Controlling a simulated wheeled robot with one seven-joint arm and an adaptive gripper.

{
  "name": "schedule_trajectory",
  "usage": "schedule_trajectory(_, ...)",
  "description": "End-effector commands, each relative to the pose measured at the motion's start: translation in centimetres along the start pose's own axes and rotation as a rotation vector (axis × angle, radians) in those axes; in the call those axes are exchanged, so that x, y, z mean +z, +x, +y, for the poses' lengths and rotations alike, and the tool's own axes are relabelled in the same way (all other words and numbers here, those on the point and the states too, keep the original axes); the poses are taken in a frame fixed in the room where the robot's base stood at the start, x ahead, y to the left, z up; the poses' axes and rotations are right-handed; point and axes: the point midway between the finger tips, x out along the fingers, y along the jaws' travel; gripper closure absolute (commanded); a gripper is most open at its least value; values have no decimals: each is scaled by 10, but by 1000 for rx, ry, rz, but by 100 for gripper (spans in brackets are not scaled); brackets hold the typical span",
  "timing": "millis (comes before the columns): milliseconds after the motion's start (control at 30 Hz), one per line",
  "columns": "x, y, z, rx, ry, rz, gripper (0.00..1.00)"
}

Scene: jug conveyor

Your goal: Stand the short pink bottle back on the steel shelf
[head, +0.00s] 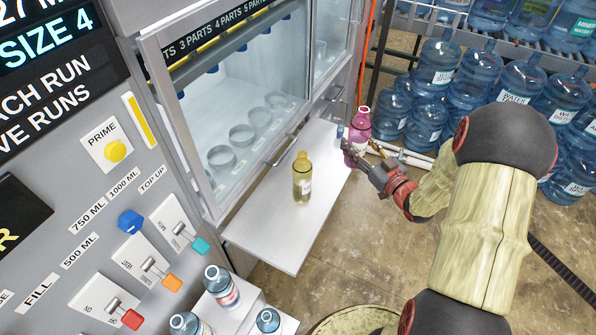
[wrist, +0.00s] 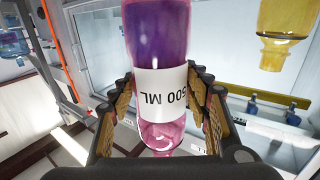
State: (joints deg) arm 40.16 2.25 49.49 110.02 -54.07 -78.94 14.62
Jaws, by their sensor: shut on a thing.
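The pink bottle (head: 357,127) is in my gripper (head: 362,158), near the far right end of the steel shelf (head: 268,246). It looks about upright, neck up, in the head view. I cannot tell whether its base is over the shelf or just past its edge. In the wrist view the pink bottle (wrist: 160,50) fills the middle, with a white 500 ML label turned upside down. The two fingers of my gripper (wrist: 163,100) press on either side of the label. The gripper hides part of the bottle's lower body in the head view.
An amber bottle (head: 302,180) stands on the middle of the shelf, and it also shows in the wrist view (wrist: 284,25). A glass-fronted cabinet (head: 235,110) borders the shelf. Blue water jugs (head: 470,85) stand at the right. Small bottles (head: 222,288) stand at the bottom.

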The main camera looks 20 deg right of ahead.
Motion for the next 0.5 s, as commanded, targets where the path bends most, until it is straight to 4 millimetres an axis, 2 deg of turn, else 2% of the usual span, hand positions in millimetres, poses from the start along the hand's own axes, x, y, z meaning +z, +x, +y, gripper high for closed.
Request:
schedule_trajectory(67, -2, -4, 6, 15, -1, 1, 89)
schedule_trajectory(167, 2, 1, 8, 21, -1, 1, 89)
schedule_trajectory(500, 36, 72, -7, 17, -1, 1, 89)
